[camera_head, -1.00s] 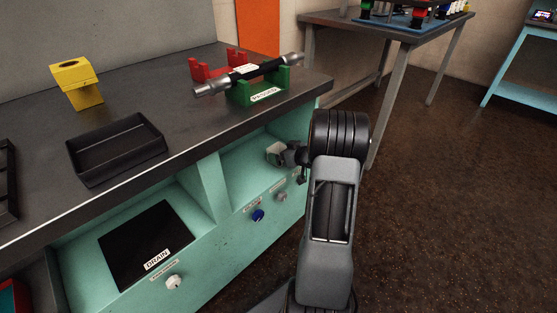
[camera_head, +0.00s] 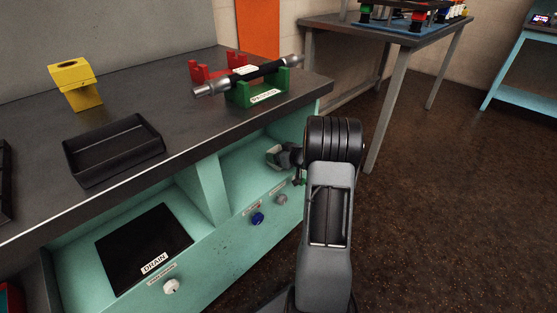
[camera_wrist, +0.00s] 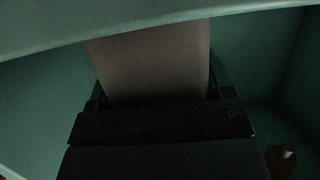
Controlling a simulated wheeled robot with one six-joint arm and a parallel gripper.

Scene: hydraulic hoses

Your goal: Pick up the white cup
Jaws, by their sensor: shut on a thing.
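The white cup (camera_wrist: 150,62) fills the upper middle of the wrist view, pale grey in the shade. Its far end is cut off by a teal edge across the top. My gripper (camera_wrist: 155,98) is shut on it, with a dark finger at each side of the cup. In the head view my gripper (camera_head: 281,156) reaches into the right teal compartment under the bench, and only a small pale part of the cup shows there.
Teal walls and the bench top (camera_head: 190,140) closely surround my gripper. Above stand a green holder (camera_head: 262,97) with a black hose, a red holder, a yellow block (camera_head: 75,85) and a black tray (camera_head: 113,150). A drain compartment (camera_head: 145,250) lies left.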

